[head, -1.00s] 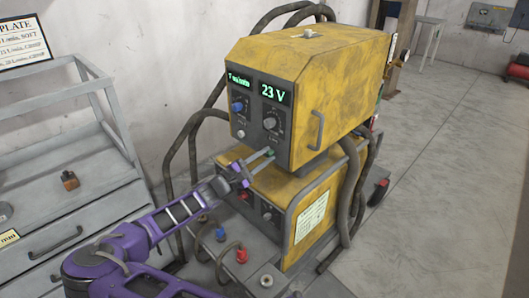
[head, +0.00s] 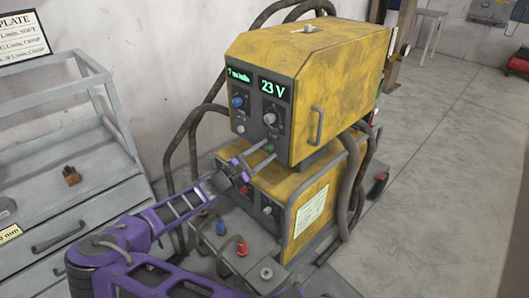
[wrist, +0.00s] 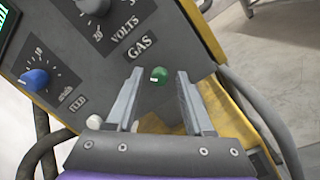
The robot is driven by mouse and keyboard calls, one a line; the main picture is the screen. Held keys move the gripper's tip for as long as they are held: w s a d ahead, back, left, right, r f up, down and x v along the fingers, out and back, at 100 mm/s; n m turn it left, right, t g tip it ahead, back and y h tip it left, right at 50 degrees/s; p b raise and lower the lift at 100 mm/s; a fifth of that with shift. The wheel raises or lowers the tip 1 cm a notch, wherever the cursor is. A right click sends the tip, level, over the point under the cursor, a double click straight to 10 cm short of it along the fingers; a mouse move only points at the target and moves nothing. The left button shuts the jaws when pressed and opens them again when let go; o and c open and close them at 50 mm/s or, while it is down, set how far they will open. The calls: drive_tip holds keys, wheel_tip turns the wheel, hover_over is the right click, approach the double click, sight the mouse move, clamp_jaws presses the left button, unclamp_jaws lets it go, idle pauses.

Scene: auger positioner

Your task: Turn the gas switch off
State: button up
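The gas switch is a small green knob (wrist: 159,75) under the GAS label on the dark front panel of the yellow machine (head: 310,80). A pale mark shows on the left of its face in the wrist view. It also shows at the panel's lower edge in the head view (head: 270,148). My gripper (head: 272,151) is open, with one finger on each side of the knob. In the wrist view a gap shows between the knob and both fingers. I cannot tell how far the fingertips are from the panel.
A blue knob (wrist: 33,79) and a grey VOLTS knob (wrist: 93,5) are on the same panel. A second yellow unit (head: 290,195) stands below, with hoses around it. A grey drawer cabinet (head: 85,205) stands at the left. Open floor lies at the right.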

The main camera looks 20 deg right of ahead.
drive_tip(key=shift+a, duration=0.1)
drive_tip(key=v, duration=1.7)
drive_tip(key=shift+a+b, duration=0.15)
drive_tip(key=shift+b, duration=0.25)
